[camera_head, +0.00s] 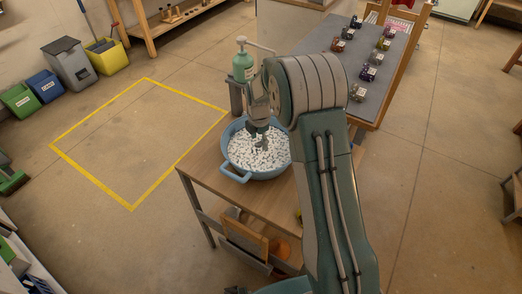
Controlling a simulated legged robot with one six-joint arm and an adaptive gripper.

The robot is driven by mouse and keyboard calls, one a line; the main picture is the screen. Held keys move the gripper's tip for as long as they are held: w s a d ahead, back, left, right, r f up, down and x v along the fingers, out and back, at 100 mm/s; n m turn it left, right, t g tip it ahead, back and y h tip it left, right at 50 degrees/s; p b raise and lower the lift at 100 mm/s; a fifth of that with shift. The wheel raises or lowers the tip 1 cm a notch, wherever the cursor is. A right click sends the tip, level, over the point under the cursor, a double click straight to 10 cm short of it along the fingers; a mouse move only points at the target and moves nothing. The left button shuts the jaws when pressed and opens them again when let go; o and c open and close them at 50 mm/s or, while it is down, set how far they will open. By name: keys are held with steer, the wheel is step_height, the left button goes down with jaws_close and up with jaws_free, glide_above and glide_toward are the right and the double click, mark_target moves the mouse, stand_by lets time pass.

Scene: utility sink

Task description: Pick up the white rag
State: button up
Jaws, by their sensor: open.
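My gripper (259,140) is open and points down over a blue basin (237,175) on a wooden table. The basin is filled with white, dark-speckled material (258,158). I cannot tell a white rag apart from this material, and no separate rag shows. The gripper's fingertips are small and dark against the white filling. I cannot tell whether they touch it. The gripper and my arm hide part of the basin's far and right sides.
The wooden table (203,167) has a lower shelf with a wooden board (245,236). A grey-topped bench (362,75) with several small items stands behind at right. Floor inside the yellow outline (130,140) is clear.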

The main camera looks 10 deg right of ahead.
steer(key=shift+f, duration=0.85)
jaws_close()
steer(key=shift+r, duration=0.1)
steer(key=shift+r, duration=0.3)
step_height(320, 180, up, 2)
steer(key=shift+r, duration=0.25)
steer(key=s+r, duration=1.2)
steer(key=s, duration=0.2)
steer(key=shift+r, duration=0.4)
